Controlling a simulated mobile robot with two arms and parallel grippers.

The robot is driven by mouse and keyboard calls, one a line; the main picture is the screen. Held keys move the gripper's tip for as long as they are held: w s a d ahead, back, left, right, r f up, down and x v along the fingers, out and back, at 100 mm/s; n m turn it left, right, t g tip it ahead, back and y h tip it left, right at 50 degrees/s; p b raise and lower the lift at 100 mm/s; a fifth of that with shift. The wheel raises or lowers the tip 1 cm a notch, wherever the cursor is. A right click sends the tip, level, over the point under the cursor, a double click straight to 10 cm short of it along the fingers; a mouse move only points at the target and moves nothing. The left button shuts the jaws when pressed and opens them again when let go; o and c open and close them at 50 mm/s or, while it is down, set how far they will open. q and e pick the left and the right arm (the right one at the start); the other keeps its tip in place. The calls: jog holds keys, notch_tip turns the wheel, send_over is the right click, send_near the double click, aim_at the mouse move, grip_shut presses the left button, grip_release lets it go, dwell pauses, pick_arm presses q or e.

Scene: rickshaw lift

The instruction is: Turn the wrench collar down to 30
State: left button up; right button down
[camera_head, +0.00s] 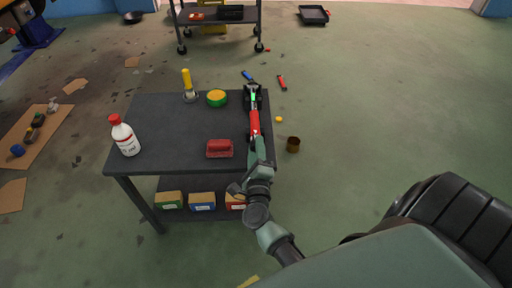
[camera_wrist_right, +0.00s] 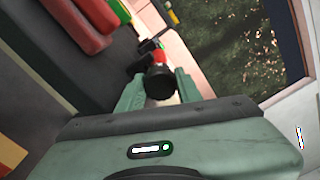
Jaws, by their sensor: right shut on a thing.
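The wrench shows in the head view, with a red part (camera_head: 254,122) and a dark far end with a small lit green patch (camera_head: 253,97). It lies along the right edge of the dark table. My right gripper (camera_head: 257,148) is shut on its near end. In the right wrist view, the gripper (camera_wrist_right: 160,80) has a finger on each side of the wrench's dark round end (camera_wrist_right: 160,84), with red behind it. The collar's marks and any reading are too small to read. My left gripper is not in view.
On the table (camera_head: 165,118) are a white bottle (camera_head: 124,137), a red block-shaped thing (camera_head: 219,149), a yellow-handled tool (camera_head: 187,80) and a green-and-yellow tin (camera_head: 217,98). Boxes sit on the shelf below. A brown cup (camera_head: 293,144) stands on the floor at right.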

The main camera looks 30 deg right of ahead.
jog(key=c, duration=0.9)
grip_release()
jog(key=shift+c, duration=0.2)
jog(key=shift+f, duration=0.1)
